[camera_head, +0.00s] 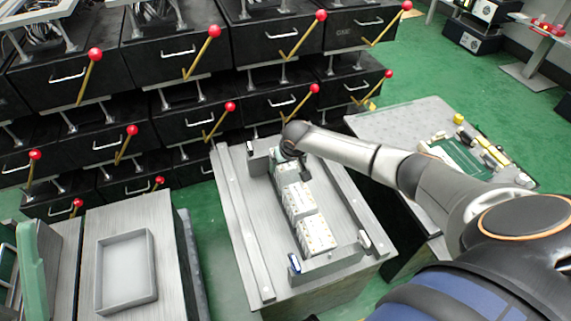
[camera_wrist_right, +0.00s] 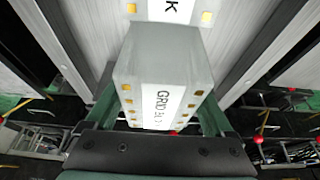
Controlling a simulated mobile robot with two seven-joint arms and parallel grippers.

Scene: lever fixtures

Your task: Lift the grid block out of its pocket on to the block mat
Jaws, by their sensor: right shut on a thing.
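A grey grid block (camera_wrist_right: 165,75) with a white lettered label and yellow squares fills the middle of the right wrist view. My right gripper (camera_wrist_right: 158,115) has one finger on each side of it and is shut on it. In the head view this gripper (camera_head: 288,158) is at the far end of a row of pale blocks in the fixture. The held block is mostly hidden there. I cannot tell whether it is clear of its pocket. I cannot clearly make out the block mat.
Pale blocks (camera_head: 299,200) and (camera_head: 316,235) stand in the row nearer the camera, on the grey fixture table (camera_head: 237,215). An empty grey tray (camera_head: 99,285) is on the left table. Black drawers with red-knobbed levers (camera_head: 208,50) line the back. A cluttered table (camera_head: 385,122) stands right.

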